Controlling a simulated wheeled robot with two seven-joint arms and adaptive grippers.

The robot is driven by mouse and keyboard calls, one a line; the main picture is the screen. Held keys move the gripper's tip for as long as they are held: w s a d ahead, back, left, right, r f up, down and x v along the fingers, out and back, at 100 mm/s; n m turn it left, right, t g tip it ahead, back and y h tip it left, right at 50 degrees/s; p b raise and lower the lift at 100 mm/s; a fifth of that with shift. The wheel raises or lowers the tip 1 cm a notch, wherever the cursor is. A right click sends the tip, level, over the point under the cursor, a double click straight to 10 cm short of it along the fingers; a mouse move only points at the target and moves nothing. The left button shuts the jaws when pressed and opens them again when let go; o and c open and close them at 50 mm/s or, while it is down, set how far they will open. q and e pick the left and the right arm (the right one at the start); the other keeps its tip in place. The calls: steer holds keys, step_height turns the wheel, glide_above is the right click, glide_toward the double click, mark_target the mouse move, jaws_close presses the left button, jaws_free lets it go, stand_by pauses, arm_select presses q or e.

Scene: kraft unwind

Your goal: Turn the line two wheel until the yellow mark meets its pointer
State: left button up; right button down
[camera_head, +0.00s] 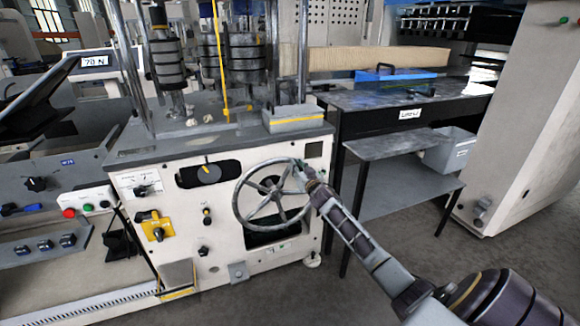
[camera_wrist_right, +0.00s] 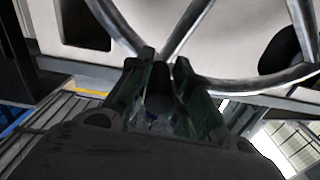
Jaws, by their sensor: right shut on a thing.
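The spoked metal wheel (camera_head: 238,204) is mounted upright on the front of a white machine cabinet. My right gripper (camera_head: 300,168) is at the wheel's upper right rim. In the right wrist view its two fingers (camera_wrist_right: 163,65) are closed around the rim close to a spoke (camera_wrist_right: 188,28), and the wheel's rim (camera_wrist_right: 265,82) runs off to the right. A black dial with a yellow mark (camera_head: 207,173) sits on the cabinet to the upper left of the wheel. I cannot tell whether that mark belongs to the wheel or meets a pointer. My left gripper is not in view.
A yellow lever plate (camera_head: 155,226) and small knobs are on the cabinet left of the wheel. A dark table (camera_head: 400,96) and a lower grey bench (camera_head: 395,145) with a grey bin (camera_head: 450,150) stand to the right. The floor in front is clear.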

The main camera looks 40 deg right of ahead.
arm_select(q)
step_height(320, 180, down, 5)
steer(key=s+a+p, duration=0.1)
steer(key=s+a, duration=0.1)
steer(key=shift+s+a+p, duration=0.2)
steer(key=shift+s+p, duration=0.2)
arm_select(e)
steer(key=s+d+f+m, duration=0.1)
steer(key=d+f+m, duration=0.4)
steer(key=d, duration=0.2)
steer(key=shift+s+d+f+m, duration=0.15)
steer(key=shift+s+f+m, duration=0.15)
steer(key=shift+s, duration=0.1)
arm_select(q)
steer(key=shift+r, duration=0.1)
arm_select(e)
steer(key=c, duration=1.3)
jaws_free()
steer(key=shift+s, duration=0.15)
